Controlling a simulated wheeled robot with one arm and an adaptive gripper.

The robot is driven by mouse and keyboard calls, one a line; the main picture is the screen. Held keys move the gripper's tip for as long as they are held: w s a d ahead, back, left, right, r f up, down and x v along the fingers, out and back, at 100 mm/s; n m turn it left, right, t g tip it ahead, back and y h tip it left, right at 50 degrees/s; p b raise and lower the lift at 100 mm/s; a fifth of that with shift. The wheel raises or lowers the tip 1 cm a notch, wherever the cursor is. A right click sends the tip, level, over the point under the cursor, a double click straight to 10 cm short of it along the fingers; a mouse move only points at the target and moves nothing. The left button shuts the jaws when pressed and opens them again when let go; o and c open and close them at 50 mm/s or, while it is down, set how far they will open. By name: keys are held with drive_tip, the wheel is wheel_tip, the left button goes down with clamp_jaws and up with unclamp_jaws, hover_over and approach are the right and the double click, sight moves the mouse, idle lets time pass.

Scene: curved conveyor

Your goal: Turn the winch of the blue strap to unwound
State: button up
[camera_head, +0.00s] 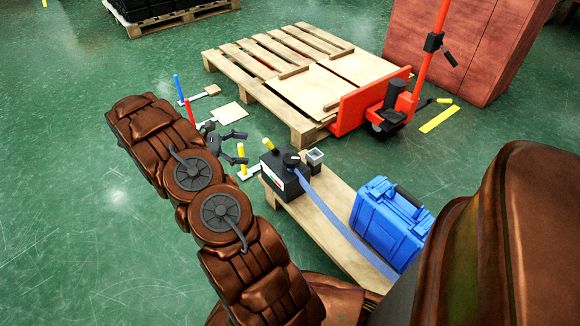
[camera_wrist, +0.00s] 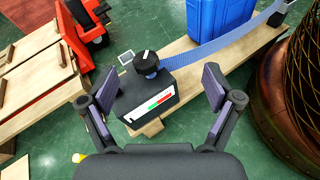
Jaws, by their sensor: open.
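The winch of the blue strap is a black box (camera_head: 284,181) with a dark round knob (camera_head: 291,158) on top, at the near left end of a wooden board. In the wrist view the knob (camera_wrist: 146,62) carries a white mark, and the box (camera_wrist: 150,97) shows a green, white and red scale on its face. The blue strap (camera_head: 341,220) runs from the winch along the board, and it also shows in the wrist view (camera_wrist: 215,46). My gripper (camera_wrist: 157,90) is open and empty, its two fingers framing the box in the wrist view. In the head view my gripper (camera_head: 240,146) is left of the winch.
A blue case (camera_head: 391,221) stands on the wooden board (camera_head: 323,192). A small grey cup-like holder (camera_head: 315,158) is beside the winch. A wooden pallet (camera_head: 305,75) and red pallet jack (camera_head: 372,101) are behind. Colored posts (camera_head: 189,111) stand on the floor behind my gripper.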

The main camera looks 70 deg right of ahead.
sight(290, 163)
drive_tip(key=s+d+f+n+g+h+b, duration=0.15)
drive_tip(key=d+f, duration=0.25)
drive_tip(key=f, duration=0.4)
drive_tip(key=s+d+f+n+g+b, duration=0.1)
drive_tip(key=s+d+f+b, duration=0.15)
drive_tip(key=d+f, duration=0.35)
drive_tip(key=shift+m, duration=0.25)
drive_tip(key=shift+s+a+f+b+x, duration=0.15)
drive_tip(key=shift+b+x, duration=0.15)
drive_tip(key=shift+x, duration=0.9)
drive_tip(key=shift+s+a+f+b+x, duration=0.15)
drive_tip(key=shift+b+x, duration=0.15)
drive_tip(key=shift+x, duration=0.9)
drive_tip(key=shift+a+f+b+x, duration=0.2)
drive_tip(key=shift+b+x, duration=0.1)
drive_tip(key=shift+x, duration=0.9)
drive_tip(key=c, duration=1.1)
drive_tip(key=shift+r, duration=0.1)
drive_tip(key=shift+c, duration=0.2)
